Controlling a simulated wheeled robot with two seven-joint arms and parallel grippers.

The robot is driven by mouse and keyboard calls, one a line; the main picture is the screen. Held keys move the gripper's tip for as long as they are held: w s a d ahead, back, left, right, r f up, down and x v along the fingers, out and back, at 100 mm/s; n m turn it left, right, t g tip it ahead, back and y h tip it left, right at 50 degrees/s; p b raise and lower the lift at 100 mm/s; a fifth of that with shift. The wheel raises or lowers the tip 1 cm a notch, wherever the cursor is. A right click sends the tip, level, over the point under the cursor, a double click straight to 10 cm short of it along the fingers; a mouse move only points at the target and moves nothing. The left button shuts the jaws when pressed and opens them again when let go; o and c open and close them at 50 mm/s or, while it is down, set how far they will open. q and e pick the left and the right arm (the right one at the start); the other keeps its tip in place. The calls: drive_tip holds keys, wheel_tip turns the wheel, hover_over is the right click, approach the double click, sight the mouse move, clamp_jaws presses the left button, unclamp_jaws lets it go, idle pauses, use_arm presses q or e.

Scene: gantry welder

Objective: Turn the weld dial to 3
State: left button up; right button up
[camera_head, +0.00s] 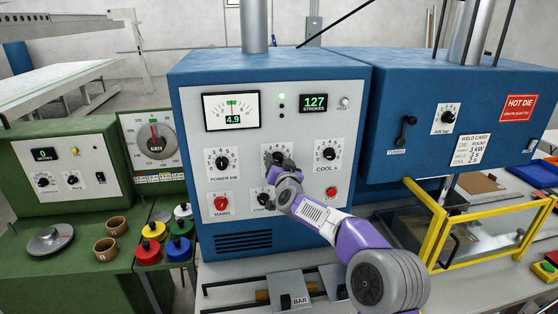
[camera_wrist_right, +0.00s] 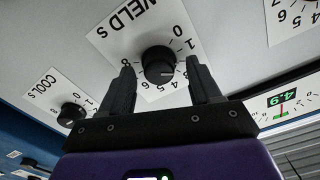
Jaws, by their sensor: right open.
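The weld dial (camera_head: 276,157) is a black knob on a white scale plate, in the middle of the blue welder's front panel. My right gripper (camera_head: 281,172) is in front of it and hides its lower part in the head view. In the right wrist view, the weld knob (camera_wrist_right: 158,63) lies between the two open fingers of my right gripper (camera_wrist_right: 158,72), one on each side. Its white pointer mark faces right in that view. I cannot tell whether the fingers touch it. My left gripper is not in view.
The power dial (camera_head: 222,163) and cool dial (camera_head: 327,155) flank the weld dial. A red mains knob (camera_head: 221,203) sits lower left and a red button (camera_head: 331,192) lower right. A weld card (camera_head: 470,150) hangs on the right cabinet. A yellow guard frame (camera_head: 437,215) stands at right.

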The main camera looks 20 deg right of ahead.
drive_tip(key=shift+w+d, duration=0.1)
drive_tip(key=shift+w, duration=0.2)
drive_tip(key=shift+c, duration=0.3)
drive_tip(key=c, duration=1)
drive_tip(key=shift+f, duration=0.1)
drive_tip(key=shift+m+b, duration=0.85)
drive_tip(key=shift+m, duration=0.35)
drive_tip(key=shift+m+b, duration=0.75)
drive_tip(key=shift+m, duration=0.95)
